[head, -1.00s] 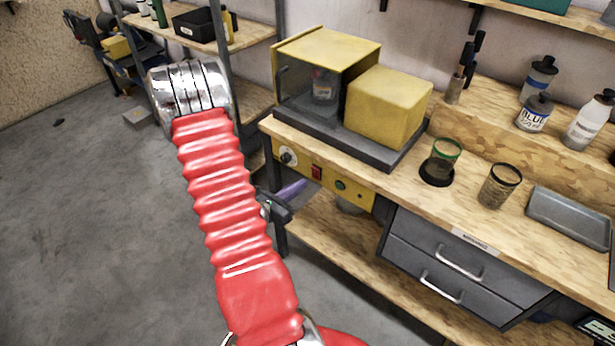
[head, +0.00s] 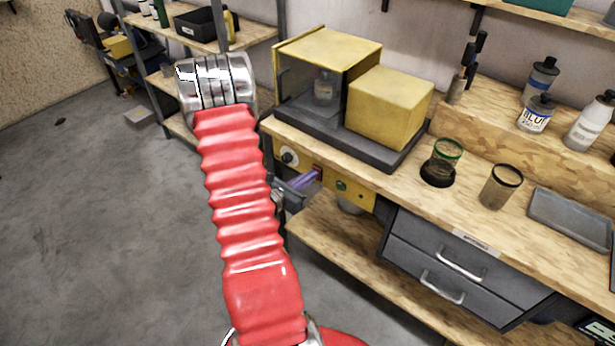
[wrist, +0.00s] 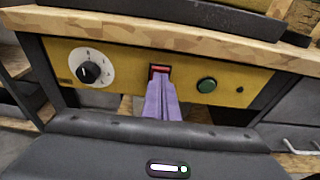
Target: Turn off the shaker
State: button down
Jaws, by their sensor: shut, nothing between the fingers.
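The shaker (head: 333,47) is a yellow box on a dark base on the workbench, with a dark see-through front and a bottle inside. Its yellow control panel (wrist: 130,62) under the bench edge carries a dial (wrist: 90,72), a red rocker switch (wrist: 160,69) and a green button (wrist: 207,85). My gripper (wrist: 160,78) is shut and empty. Its purple fingertips are at the red switch and cover its lower part; I cannot tell whether they touch it. In the head view my gripper (head: 316,175) reaches the panel from the left, between dial and green button.
The wooden bench edge (wrist: 150,30) overhangs just above the panel. Drawers (head: 450,270) are to the right and a lower shelf (head: 340,260) lies below. Jars (head: 500,187), bottles (head: 538,112) and a grey tray (head: 570,217) are on the bench.

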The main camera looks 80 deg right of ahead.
jog(key=shift+w, duration=0.1)
jog(key=r+v, duration=0.1)
jog(key=v, duration=1.2)
jog(key=shift+a+r, duration=0.15)
jog(key=shift+r, duration=0.3)
dwell(0.5)
